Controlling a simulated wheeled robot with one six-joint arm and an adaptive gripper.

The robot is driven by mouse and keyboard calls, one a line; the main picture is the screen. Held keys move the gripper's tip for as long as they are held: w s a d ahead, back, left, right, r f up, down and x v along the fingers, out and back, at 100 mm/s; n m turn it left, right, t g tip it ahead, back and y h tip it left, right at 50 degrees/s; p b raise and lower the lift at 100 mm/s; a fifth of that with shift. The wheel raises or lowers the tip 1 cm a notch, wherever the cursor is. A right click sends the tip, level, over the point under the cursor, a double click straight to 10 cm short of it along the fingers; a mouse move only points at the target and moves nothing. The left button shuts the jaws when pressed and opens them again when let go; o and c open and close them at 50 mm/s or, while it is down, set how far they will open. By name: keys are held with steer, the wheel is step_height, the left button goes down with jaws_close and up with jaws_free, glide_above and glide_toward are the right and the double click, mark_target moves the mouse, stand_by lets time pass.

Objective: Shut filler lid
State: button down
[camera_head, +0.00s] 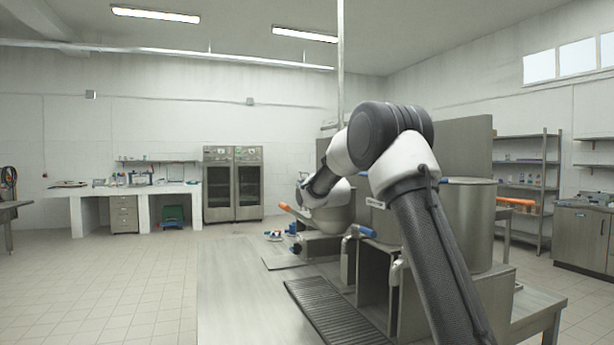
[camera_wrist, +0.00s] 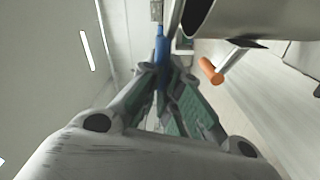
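In the wrist view, the two fingers of my gripper (camera_wrist: 163,76) come close together at the tips. A blue handle (camera_wrist: 162,46) runs between the fingertips, and the fingers look shut on it. In the head view my wrist is at the far steel vessel (camera_head: 333,219), and my arm hides the fingertips and part of the vessel. I cannot make out the lid's edge or its angle.
An orange handle (camera_head: 297,215) sticks out left of the far vessel; an orange handle (camera_wrist: 210,70) also shows in the wrist view. A blue-handled lever (camera_head: 365,231) and large steel pot (camera_head: 470,215) stand nearer. The steel counter (camera_head: 240,290) is clear at front left.

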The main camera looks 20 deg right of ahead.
steer(key=shift+a+f, duration=0.15)
steer(key=shift+f, duration=1.1)
